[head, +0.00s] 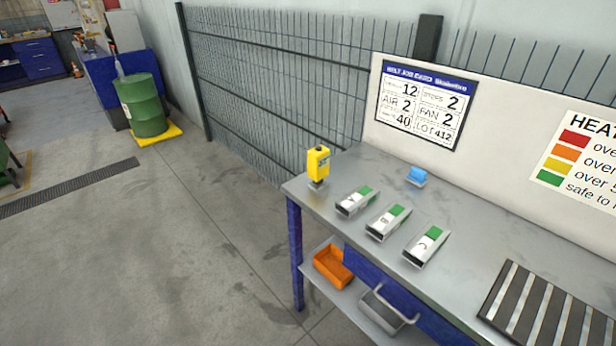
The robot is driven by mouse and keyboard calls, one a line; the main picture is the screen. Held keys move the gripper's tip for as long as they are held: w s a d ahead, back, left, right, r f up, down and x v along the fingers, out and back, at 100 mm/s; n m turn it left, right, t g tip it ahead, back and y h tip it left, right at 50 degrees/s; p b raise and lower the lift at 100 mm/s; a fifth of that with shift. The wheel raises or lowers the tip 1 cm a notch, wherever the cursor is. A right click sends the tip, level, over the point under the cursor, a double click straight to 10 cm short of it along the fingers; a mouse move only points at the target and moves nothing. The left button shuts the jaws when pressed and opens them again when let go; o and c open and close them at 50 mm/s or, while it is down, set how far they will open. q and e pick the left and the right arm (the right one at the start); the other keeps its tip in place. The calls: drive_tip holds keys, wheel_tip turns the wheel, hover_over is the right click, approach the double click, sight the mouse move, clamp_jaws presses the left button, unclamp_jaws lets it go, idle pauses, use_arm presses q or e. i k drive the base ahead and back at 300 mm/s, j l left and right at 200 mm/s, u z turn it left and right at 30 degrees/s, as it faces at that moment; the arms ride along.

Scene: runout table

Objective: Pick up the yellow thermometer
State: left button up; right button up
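The yellow thermometer (318,163) stands upright at the left end of the grey metal table (460,212), near its far left corner. It seems to rest in a small grey holder (317,184) on the tabletop. Its front carries a small dark display or label, too small to read. Nothing covers it. Neither of my grippers is in the head view.
Several grey metal pieces with green and white labels (387,222) lie in a row right of the thermometer. A small blue item (417,175) sits behind them. A slatted dark grille (540,308) lies at right. A wire fence (285,85) stands behind.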

sight(318, 162)
drive_tip(key=i+j+z, duration=0.4)
drive_tip(key=j+z, duration=0.2)
drive_tip(key=i+j+z, duration=0.1)
drive_tip(key=j+z, duration=0.15)
drive_tip(key=j, duration=0.2)
drive_tip(key=i+j+z, duration=0.1)
drive_tip(key=j+z, duration=0.5)
drive_tip(key=j, duration=0.2)
